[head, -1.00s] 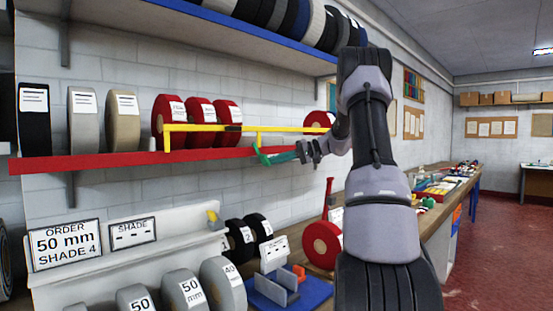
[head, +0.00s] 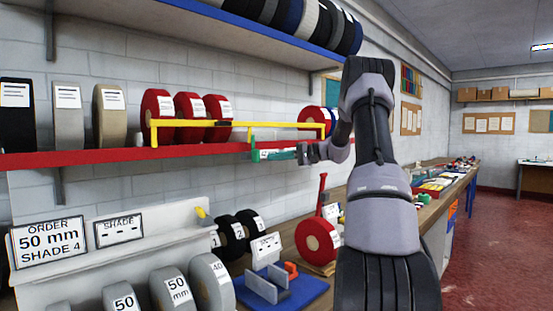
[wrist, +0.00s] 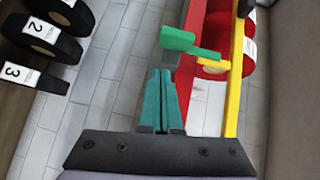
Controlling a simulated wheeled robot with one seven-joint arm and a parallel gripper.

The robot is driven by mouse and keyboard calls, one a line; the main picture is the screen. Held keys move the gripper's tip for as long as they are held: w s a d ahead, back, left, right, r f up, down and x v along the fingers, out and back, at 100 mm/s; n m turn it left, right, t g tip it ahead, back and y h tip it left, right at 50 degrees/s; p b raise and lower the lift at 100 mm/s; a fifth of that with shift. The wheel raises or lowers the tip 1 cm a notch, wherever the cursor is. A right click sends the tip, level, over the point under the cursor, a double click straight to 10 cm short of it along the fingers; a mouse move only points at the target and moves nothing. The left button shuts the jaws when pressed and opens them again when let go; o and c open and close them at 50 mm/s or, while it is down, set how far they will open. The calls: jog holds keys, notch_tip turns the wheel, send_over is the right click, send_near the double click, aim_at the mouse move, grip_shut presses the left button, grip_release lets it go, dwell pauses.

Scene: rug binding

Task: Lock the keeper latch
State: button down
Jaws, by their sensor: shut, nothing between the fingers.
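The yellow keeper bar (head: 280,125) runs in front of the red rolls on the red shelf. The green latch handle (head: 255,151) hangs near its middle post, just below the bar. In the wrist view the green handle (wrist: 177,39) has a block end and a short arm toward a yellow tab (wrist: 212,65) by the yellow bar (wrist: 236,90). My gripper (head: 272,154) reaches in from the right with its teal fingers together, pointing at the handle. In the wrist view my gripper's fingertips (wrist: 161,72) are just below the handle; I cannot tell whether they touch it.
The red shelf (head: 110,159) edge lies close beside my fingers. Red rolls (head: 190,106) stand behind the bar. Below are black rolls (head: 232,236), a blue stand (head: 285,292) and a large red roll (head: 318,241). Open air lies in front of the shelf.

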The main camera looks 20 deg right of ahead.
jog(key=f+v, duration=0.1)
jog(key=v, duration=0.9)
jog(key=shift+d, duration=0.3)
jog(key=shift+a+f, duration=0.1)
jog(key=s+a+r+g+h, duration=0.15)
jog(key=s+a+h, duration=0.25)
jog(key=s+a, duration=0.4)
jog(key=s+a+r+g+h, duration=0.1)
jog(key=s+a+g+h, duration=0.15)
jog(key=s+a, duration=0.6)
jog(key=s+a+t+h, duration=0.2)
jog(key=s+h, duration=0.1)
jog(key=s, duration=0.5)
jog(key=s+a+f+m+t+h, duration=0.1)
jog(key=s+a+t+h, duration=0.1)
jog(key=s, duration=0.7)
jog(key=shift+a+f+t+h, duration=0.3)
jog(key=shift+a+t+h, duration=0.1)
jog(key=shift+a+h, duration=0.45)
jog(key=shift+s, duration=0.15)
